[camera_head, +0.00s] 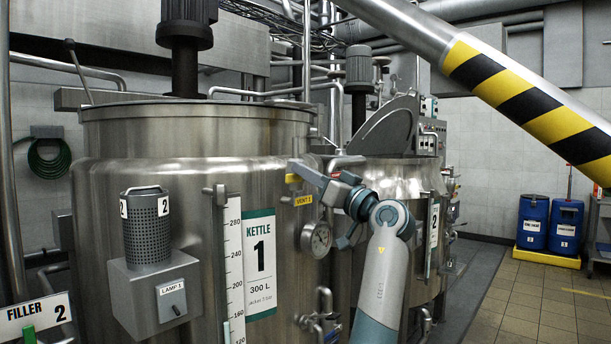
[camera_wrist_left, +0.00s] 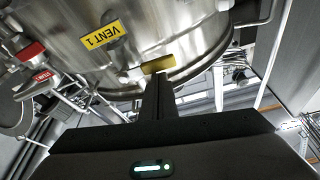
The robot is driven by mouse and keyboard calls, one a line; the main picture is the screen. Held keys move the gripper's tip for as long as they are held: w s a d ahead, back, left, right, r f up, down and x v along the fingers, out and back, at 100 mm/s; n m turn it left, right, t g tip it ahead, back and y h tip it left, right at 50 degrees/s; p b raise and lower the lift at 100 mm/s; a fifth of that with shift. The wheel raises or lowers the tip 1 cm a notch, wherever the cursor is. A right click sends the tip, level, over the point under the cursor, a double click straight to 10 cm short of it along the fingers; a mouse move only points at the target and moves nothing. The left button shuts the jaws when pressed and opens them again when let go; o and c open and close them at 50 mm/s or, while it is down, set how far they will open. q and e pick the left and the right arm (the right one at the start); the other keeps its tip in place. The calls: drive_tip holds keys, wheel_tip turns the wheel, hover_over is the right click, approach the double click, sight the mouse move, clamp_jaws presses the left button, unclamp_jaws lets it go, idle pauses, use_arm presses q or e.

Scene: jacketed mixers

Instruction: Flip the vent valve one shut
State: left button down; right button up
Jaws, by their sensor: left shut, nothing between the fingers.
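The yellow handle (camera_head: 293,178) of vent valve one is on the upper right side of the kettle (camera_head: 195,150), above the yellow VENT 1 label (camera_head: 303,200). In the left wrist view, the handle (camera_wrist_left: 157,64) shows as a yellow block just beyond the fingertips, and the label (camera_wrist_left: 101,39) is up and left of it. My left gripper (camera_head: 303,170) is shut and empty, with its tips close to the handle. I cannot tell whether they touch. The valve body is mostly hidden behind the gripper. My right gripper is not in view.
A pressure gauge (camera_head: 317,239) is just below the label. A red handle (camera_head: 350,178) is close behind my left gripper. A striped pipe (camera_head: 520,95) slants across the upper right. Blue drums (camera_head: 533,222) stand far right; the floor before them is clear.

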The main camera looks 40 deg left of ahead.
use_arm(q)
drive_tip(key=shift+f, duration=0.2)
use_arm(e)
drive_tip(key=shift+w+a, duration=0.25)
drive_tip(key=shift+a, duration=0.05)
use_arm(q)
drive_tip(key=shift+f, duration=0.1)
